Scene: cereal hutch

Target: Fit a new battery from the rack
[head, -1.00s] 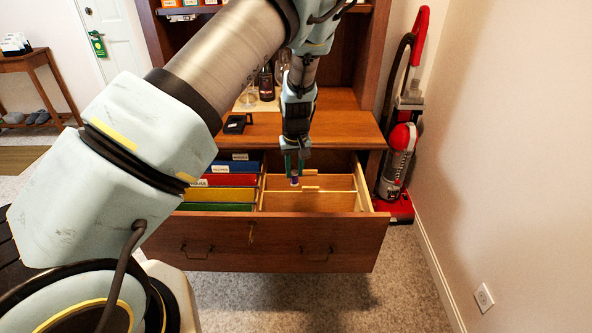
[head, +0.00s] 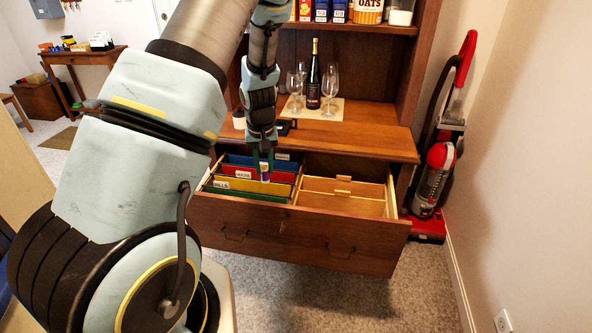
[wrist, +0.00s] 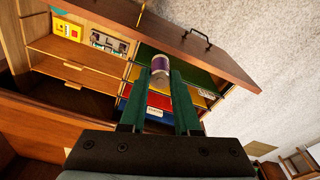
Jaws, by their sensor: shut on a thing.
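My gripper (head: 264,166) is shut on a small battery-like cylinder (wrist: 160,66), purple with pale ends, held between the fingertips. In the head view the gripper points down over the left half of the open drawer (head: 300,227), above the coloured folders (head: 238,175). The held cylinder also shows at the fingertips (head: 265,178). In the wrist view, a yellow item (wrist: 67,28) and a pale device-like item (wrist: 107,43) lie in the drawer's wooden-divided compartments; their details are too small to tell. I cannot make out a battery rack for certain.
A black object (head: 286,126) sits on the hutch counter near my gripper. A bottle (head: 313,80) and glasses (head: 335,85) stand on a mat behind. Wooden dividers (head: 343,194) fill the drawer's right half. A red vacuum (head: 436,170) stands at right. The carpet in front is clear.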

